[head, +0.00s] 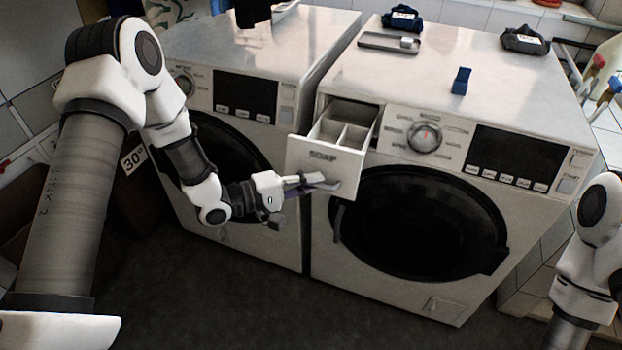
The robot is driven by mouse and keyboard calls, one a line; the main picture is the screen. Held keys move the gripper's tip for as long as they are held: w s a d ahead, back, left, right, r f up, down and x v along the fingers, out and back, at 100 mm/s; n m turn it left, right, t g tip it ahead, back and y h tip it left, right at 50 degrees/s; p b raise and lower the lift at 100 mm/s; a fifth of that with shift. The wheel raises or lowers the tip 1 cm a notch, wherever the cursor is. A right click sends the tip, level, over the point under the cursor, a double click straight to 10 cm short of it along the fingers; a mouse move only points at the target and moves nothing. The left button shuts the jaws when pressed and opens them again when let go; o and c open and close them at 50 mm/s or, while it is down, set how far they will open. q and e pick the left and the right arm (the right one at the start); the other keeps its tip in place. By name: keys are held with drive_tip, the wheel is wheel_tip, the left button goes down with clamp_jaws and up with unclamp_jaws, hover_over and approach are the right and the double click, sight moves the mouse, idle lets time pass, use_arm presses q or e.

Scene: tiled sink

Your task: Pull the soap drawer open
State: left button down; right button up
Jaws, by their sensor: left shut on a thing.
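The soap drawer (325,168) of the right washing machine (460,140) stands pulled out of the machine's upper left corner. Its white front reads "SOAP", and its open top shows divided compartments inside. My left gripper (325,182) is shut at the lower part of the drawer front, where its fingers hide the place that they grip. My right arm shows at the right edge, but its gripper is out of the picture.
A second washing machine (240,60) stands close on the left. A metal tray (390,42), a small blue object (461,80) and folded dark cloths (402,18) lie on the right machine's top. Dark floor (240,290) in front is clear.

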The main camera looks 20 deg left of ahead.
use_arm(q)
drive_tip(key=c, duration=1.2)
unclamp_jaws()
drive_tip(key=shift+d, duration=0.15)
drive_tip(key=shift+s+a, duration=0.2)
drive_tip(key=shift+a, duration=0.25)
drive_tip(key=v, duration=1.1)
